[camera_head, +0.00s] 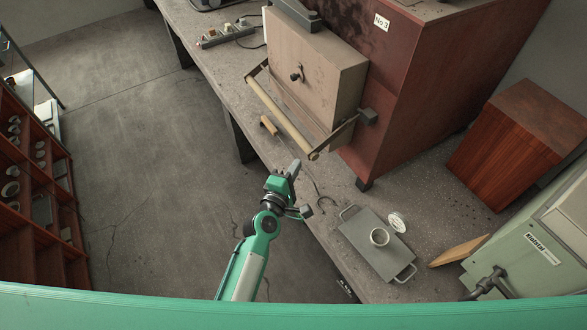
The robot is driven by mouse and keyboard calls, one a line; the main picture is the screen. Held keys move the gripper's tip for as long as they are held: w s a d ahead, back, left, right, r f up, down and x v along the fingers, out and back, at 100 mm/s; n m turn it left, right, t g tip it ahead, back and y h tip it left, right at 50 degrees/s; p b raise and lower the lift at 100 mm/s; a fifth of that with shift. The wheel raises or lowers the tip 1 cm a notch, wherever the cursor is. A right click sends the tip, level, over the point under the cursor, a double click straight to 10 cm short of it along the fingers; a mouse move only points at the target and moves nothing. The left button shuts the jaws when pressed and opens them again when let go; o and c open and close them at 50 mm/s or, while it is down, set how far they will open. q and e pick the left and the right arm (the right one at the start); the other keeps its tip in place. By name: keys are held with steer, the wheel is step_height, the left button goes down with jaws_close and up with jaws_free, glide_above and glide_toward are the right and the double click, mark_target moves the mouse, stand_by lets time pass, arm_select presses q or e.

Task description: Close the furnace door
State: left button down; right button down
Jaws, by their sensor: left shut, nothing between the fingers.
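The furnace (400,95) is a large red-brown box on the bench, marked "No 3". Its thick beige door (325,75) stands out at the front face, with a small dark knob on it. I cannot tell how far the door is open. A pale bar handle (282,112) on metal side arms runs across in front of the door's lower part. My left gripper (295,168) is shut and empty, just below the near end of the bar and apart from it, over the bench's front edge. My right gripper is not in view.
A wooden block (515,140) and a green machine (545,240) stand right. A power strip (227,37) lies at the back. The floor left is clear.

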arm_select(q)
steer(key=shift+s, duration=0.1)
steer(key=f+b+v, duration=0.1)
steer(key=b+v, duration=0.2)
steer(key=v, duration=1)
steer(key=shift+s+r, duration=0.35)
steer(key=shift+r, duration=0.15)
steer(key=shift+a, duration=0.15)
